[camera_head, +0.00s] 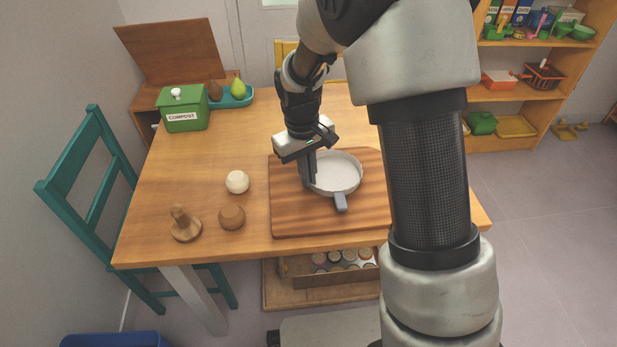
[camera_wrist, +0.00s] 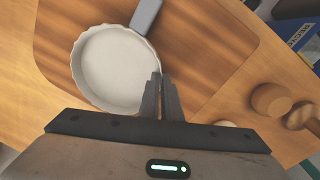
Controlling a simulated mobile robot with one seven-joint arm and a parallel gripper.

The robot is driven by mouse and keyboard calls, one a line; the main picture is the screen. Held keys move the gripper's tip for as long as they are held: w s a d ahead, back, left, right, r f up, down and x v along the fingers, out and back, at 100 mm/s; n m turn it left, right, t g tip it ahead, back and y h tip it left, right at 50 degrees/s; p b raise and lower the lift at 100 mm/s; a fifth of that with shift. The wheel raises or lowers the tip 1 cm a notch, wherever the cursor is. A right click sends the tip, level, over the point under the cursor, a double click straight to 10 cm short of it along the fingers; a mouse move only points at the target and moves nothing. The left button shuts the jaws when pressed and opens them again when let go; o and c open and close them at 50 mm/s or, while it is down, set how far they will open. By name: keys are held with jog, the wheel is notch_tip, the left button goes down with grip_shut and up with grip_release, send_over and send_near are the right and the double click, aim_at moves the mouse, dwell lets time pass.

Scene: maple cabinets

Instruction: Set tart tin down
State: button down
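The tart tin (camera_head: 338,172) is a round, pale grey-white dish with a wavy rim and a short grey handle pointing to the front. It is level, at the wooden board (camera_head: 290,215); I cannot tell whether it rests on the board or hangs just above it. My gripper (camera_head: 308,182) points down at the tin's left rim. In the wrist view, the two fingers (camera_wrist: 160,85) are close together with the rim of the tin (camera_wrist: 108,68) between them. The tin is empty.
A pale ball (camera_head: 237,181), a brown round piece (camera_head: 231,217) and a knobbed wooden piece (camera_head: 186,225) stand left of the board. A green compost box (camera_head: 184,108) and a teal tray (camera_head: 236,99) with pears are at the back left. The table's left middle is clear.

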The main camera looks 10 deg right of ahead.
jog(key=shift+f, duration=0.1)
jog(key=c, duration=2)
grip_release()
notch_tip(320, 180, up, 12)
jog(key=p, duration=0.3)
jog(key=s+d+r+m+t, duration=0.2)
jog(key=s+d+r, duration=0.2)
jog(key=s+r, duration=0.65)
jog(key=s+d+r+m+t, duration=0.1)
jog(key=s, duration=0.2)
jog(key=s+d+r+m+t, duration=0.1)
jog(key=s, duration=0.3)
jog(key=s+d+r+t+y, duration=0.1)
jog(key=s, duration=0.3)
jog(key=shift+d+m, duration=0.1)
jog(key=shift+m, duration=0.3)
